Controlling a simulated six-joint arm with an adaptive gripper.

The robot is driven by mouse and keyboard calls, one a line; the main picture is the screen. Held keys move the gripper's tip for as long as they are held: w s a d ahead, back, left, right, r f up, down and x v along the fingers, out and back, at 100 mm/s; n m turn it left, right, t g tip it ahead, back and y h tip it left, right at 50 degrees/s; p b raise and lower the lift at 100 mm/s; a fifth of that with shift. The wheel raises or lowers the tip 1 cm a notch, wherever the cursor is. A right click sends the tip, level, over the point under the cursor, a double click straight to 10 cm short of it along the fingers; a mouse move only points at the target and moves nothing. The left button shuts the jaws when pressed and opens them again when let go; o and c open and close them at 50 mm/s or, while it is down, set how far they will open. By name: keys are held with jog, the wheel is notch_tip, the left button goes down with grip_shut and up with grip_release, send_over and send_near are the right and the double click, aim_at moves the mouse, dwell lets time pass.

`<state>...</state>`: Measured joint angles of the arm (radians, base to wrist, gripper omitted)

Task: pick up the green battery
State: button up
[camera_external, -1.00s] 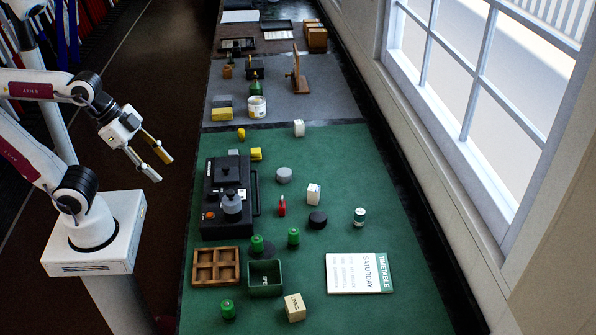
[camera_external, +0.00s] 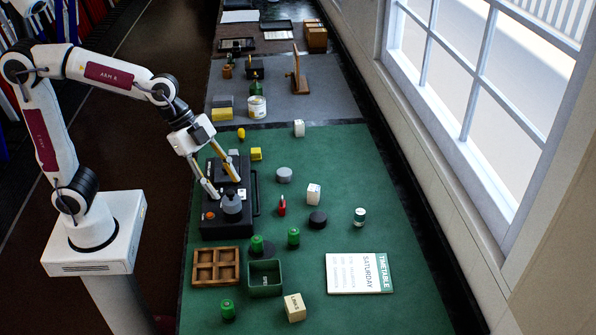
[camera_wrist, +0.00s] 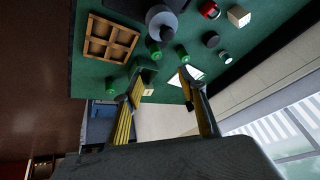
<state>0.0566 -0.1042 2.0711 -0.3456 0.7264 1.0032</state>
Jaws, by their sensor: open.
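Several green cylinders are in view, and I cannot tell which the task means by the green battery. One green battery (camera_external: 257,245) stands beside the brown tray, a second (camera_external: 293,237) is to its right, and a third (camera_external: 228,309) is nearer the front. Two of them also show in the wrist view, a left one (camera_wrist: 155,50) and a right one (camera_wrist: 182,55). My gripper (camera_external: 226,188) is open and empty, with its fingers above the black device (camera_external: 212,190). In the wrist view its fingers (camera_wrist: 162,77) are spread apart.
A brown compartment tray (camera_external: 216,267) and a green open box (camera_external: 265,290) stand close to the batteries. A grey knob-like weight (camera_external: 232,207) is on the black device. A cream block (camera_external: 294,307) and a timetable booklet (camera_external: 358,273) lie at the front.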

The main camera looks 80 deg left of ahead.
jog(key=g, duration=0.2)
send_over(255, 237)
jog(key=s+a, duration=0.2)
notch_tip(255, 237, down, 9)
jog(key=shift+w+f+m, duration=0.1)
jog(key=shift+f+m, duration=0.2)
jog(key=shift+f, duration=0.5)
jog(key=shift+d, duration=0.1)
jog(key=shift+w+d+f, duration=0.1)
jog(key=shift+d+f, duration=0.05)
jog(key=shift+f, duration=0.4)
jog(key=shift+w+d+f, duration=0.2)
jog(key=shift+f, duration=0.45)
jog(key=shift+f, duration=0.1)
jog(key=shift+x, duration=2.45)
jog(key=shift+w+d, duration=0.15)
jog(key=shift+c, duration=0.3)
grip_shut()
